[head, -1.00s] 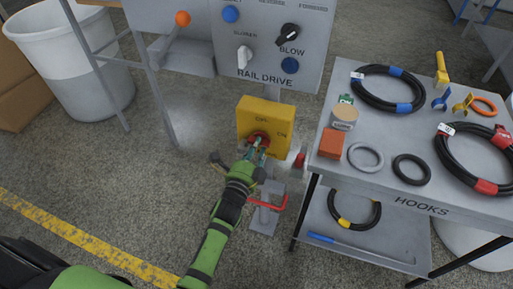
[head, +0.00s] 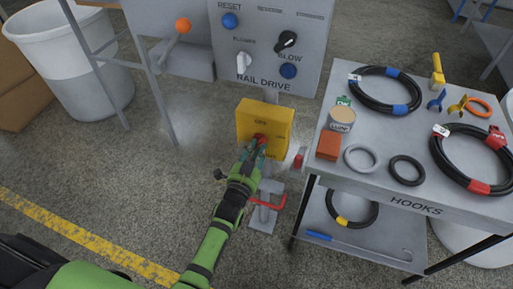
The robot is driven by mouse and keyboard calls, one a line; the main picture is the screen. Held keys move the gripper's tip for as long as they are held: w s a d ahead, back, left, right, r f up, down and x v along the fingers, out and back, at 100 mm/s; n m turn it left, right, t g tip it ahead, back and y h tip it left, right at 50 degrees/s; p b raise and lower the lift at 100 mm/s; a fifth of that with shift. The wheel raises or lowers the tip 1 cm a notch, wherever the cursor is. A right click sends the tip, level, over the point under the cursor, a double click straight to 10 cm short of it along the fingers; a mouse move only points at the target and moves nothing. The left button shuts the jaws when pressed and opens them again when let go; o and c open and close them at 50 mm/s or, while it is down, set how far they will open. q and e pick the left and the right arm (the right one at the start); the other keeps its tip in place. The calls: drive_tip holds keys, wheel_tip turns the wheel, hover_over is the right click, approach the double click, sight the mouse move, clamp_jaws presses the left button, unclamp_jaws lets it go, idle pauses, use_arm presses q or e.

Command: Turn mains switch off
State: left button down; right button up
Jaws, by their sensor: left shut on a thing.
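The mains switch is a yellow box (head: 277,121) on a grey post below the rail drive panel. A red knob (head: 259,138) sits on its front face, partly hidden by my gripper. My left gripper (head: 256,146) reaches up from below, with its fingers at the red knob and shut on it. The small lettering on the box is only partly readable, and the fingers hide part of the lower face. My right gripper is out of view.
The grey control panel (head: 256,75) stands above the box. A red-handled lever (head: 267,203) is low beside my arm. A grey table (head: 395,183) with hoses and rings stands close on the right. An orange-knobbed lever (head: 183,26) is at upper left.

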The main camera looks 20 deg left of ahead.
use_arm(q)
drive_tip(key=n+p, duration=0.1)
drive_tip(key=n, duration=0.3)
drive_tip(key=shift+r+n, duration=0.15)
drive_tip(key=shift+n, duration=0.15)
drive_tip(key=shift+n+p, duration=0.35)
drive_tip(key=shift+n, duration=1.35)
drive_tip(key=c, duration=1.1)
unclamp_jaws()
drive_tip(key=s, duration=1.2)
drive_tip(key=shift+a, duration=0.15)
